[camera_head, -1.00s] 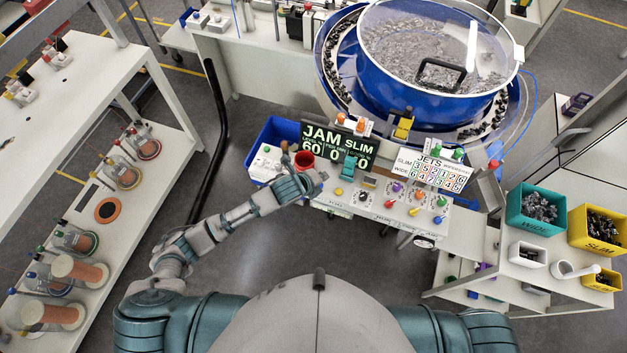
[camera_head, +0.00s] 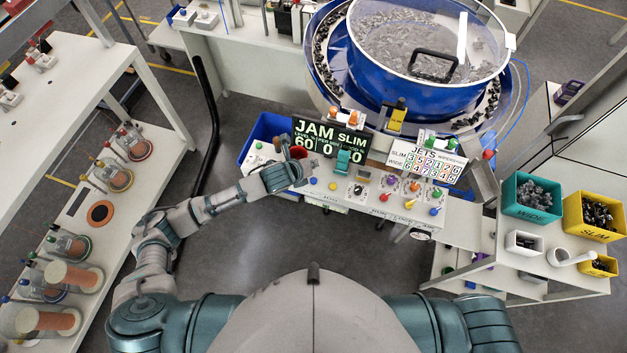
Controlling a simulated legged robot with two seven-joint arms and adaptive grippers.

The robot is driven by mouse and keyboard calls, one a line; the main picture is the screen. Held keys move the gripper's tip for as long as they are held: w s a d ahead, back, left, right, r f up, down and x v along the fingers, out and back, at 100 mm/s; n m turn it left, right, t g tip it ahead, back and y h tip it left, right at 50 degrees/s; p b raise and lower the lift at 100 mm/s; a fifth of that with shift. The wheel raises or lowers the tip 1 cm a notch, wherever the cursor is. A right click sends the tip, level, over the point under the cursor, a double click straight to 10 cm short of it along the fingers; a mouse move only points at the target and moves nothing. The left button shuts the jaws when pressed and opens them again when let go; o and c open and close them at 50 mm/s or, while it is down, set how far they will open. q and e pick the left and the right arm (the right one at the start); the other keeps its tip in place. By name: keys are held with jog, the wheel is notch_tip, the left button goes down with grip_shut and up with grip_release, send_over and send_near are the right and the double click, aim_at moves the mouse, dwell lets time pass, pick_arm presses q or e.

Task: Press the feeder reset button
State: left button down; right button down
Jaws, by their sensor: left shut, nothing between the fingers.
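The control panel (camera_head: 345,200) on the feeder bench carries several coloured buttons and knobs. A blue button (camera_head: 314,180) and a yellow button (camera_head: 333,186) lie at its left end, and a red one (camera_head: 383,197) is farther right. Their labels are too small to read, so I cannot tell which is the feeder reset. My left gripper (camera_head: 302,170) is shut and empty, at the panel's left end, just left of the blue button and apart from it as far as I can see. It partly hides a red round part (camera_head: 298,153). My right gripper is out of view.
A dark display (camera_head: 330,140) reading JAM and SLIM stands behind the panel, with a white JETS board (camera_head: 425,160) to its right. The blue bowl feeder (camera_head: 420,85) is behind. A blue bin (camera_head: 262,135) stands left; teal (camera_head: 531,199) and yellow (camera_head: 594,215) bins stand right.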

pick_arm(q)
jog(key=b, duration=0.6)
send_over(312, 181)
notch_tip(312, 181, down, 6)
jog(key=shift+r, duration=0.1)
jog(key=shift+f, duration=0.95)
jog(key=shift+f, duration=0.1)
jog(key=shift+f, duration=0.2)
jog(key=shift+f, duration=0.55)
dwell(0.7)
dwell(0.4)
jog(key=shift+r+p, duration=1)
jog(key=shift+p, duration=0.15)
